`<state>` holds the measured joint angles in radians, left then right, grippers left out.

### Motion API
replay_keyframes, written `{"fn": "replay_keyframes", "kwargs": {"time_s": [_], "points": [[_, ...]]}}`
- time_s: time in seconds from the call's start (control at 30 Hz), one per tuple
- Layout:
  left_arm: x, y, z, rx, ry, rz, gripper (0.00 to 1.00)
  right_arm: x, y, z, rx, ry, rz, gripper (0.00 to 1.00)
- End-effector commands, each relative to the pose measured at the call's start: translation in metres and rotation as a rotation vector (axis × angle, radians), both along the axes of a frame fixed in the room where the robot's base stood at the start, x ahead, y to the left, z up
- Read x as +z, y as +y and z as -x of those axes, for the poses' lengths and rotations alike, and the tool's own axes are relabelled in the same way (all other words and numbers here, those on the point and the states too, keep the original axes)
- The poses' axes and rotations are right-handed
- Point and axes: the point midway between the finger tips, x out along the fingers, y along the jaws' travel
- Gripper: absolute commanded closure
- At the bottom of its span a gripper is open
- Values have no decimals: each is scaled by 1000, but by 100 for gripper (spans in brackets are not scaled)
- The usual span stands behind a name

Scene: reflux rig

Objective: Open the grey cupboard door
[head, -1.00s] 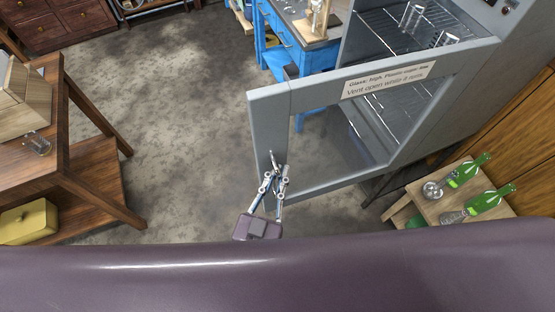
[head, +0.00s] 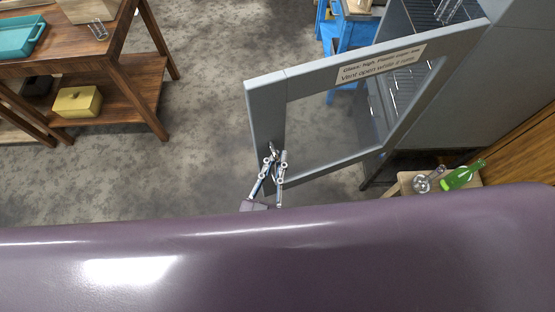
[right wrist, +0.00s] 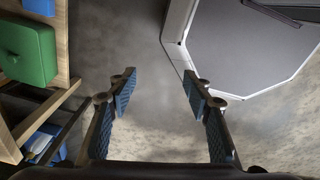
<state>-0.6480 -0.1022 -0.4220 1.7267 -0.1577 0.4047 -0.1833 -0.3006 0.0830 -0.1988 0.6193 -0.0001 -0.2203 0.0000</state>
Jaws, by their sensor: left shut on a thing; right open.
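The grey cupboard door (head: 265,112) has a grey frame, a glass pane and a white printed label. In the head view it stands swung out wide from the grey cupboard (head: 455,105), whose wire racks show through the opening. My left gripper (head: 273,153) is shut on the door near the lower part of its free edge; a handle there is mostly hidden by the fingers. My right gripper (right wrist: 156,80) shows only in the right wrist view. It is open and empty, with bare floor beyond its fingers.
A wooden table (head: 117,62) with a teal tray (head: 20,38) and a yellow box (head: 77,102) stands at the left. A small wooden stand (head: 405,182) with a green bottle (head: 462,176) is at the right. Carpet (head: 195,130) between is clear.

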Motion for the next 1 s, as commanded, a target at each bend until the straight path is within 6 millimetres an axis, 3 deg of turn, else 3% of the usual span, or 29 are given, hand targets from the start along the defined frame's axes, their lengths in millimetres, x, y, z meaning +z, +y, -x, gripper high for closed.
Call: {"fn": "replay_keyframes", "kwargs": {"time_s": [0.43, 0.47, 0.6, 1.0], "points": [[-1, 3, -1, 4, 1, -1, 100, 0, 10, -2, 0, -3, -12, 54], [-1, 3, -1, 4, 1, -1, 88, 0, 10, -2, 0, -4, -11, 54], [-1, 2, -1, 3, 1, -1, 73, 0, 6, -2, 2, -4, -7, 54], [-1, 3, 9, 0, 2, -1, 73, 0, -1, -2, 1, -3, 0, 54]]}}
